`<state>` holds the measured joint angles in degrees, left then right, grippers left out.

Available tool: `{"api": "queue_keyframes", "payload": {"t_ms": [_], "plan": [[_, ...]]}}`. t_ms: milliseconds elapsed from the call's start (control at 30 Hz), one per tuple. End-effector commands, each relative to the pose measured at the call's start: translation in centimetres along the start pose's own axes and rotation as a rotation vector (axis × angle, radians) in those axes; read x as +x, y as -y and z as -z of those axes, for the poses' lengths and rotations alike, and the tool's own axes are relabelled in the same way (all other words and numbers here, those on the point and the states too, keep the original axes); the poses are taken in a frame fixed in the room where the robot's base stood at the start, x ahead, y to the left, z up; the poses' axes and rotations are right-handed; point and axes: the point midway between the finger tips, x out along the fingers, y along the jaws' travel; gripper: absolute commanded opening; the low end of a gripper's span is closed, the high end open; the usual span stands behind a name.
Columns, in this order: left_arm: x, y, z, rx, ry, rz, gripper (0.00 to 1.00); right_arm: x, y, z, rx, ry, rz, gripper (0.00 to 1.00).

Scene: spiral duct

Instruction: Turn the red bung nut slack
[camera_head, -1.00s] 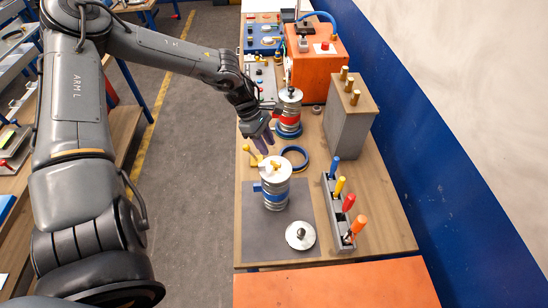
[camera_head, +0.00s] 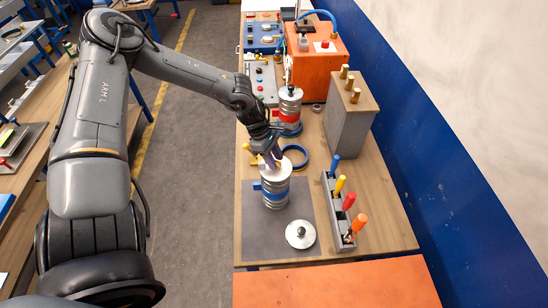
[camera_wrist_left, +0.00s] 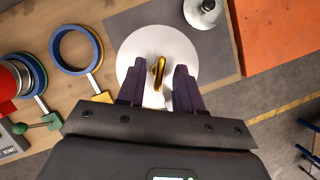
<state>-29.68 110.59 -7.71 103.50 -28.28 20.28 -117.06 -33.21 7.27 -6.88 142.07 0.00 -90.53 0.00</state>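No part that I can clearly tell as a red bung nut shows. A grey drum with a blue band (camera_head: 275,197) stands on a dark mat. On its pale round top (camera_wrist_left: 140,45) sits a yellow winged piece (camera_wrist_left: 158,72). My left gripper (camera_head: 273,160) is low over this top, fingers pointing down. In the left wrist view the fingers (camera_wrist_left: 156,78) are apart, on either side of the winged piece's near end; I cannot tell whether they touch it. A red-banded drum (camera_head: 289,112) with a dark knob stands farther back. My right gripper is out of view.
A blue ring tool (camera_head: 296,157) lies behind the near drum. A round lid with a dark knob (camera_head: 300,234) lies in front on the mat (camera_head: 255,232). A rack with coloured handles (camera_head: 330,193) and a grey box (camera_head: 347,125) stand on the right.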

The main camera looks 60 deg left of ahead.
Motion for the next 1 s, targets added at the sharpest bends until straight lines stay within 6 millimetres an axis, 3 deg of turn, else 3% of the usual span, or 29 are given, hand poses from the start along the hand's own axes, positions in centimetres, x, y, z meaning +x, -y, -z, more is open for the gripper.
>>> {"api": "queue_keyframes", "payload": {"t_ms": [167, 400, 1000], "plan": [[-0.01, 0.00, 0.00, 0.000, 0.000, 0.000, 0.35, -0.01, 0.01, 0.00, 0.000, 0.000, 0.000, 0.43], [-0.01, 0.01, 0.01, 0.000, 0.000, 0.000, 0.00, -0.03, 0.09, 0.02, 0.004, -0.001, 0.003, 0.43], [0.00, 0.07, -0.07, -0.107, 0.004, -0.045, 0.00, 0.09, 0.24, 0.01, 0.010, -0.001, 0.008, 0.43]]}}
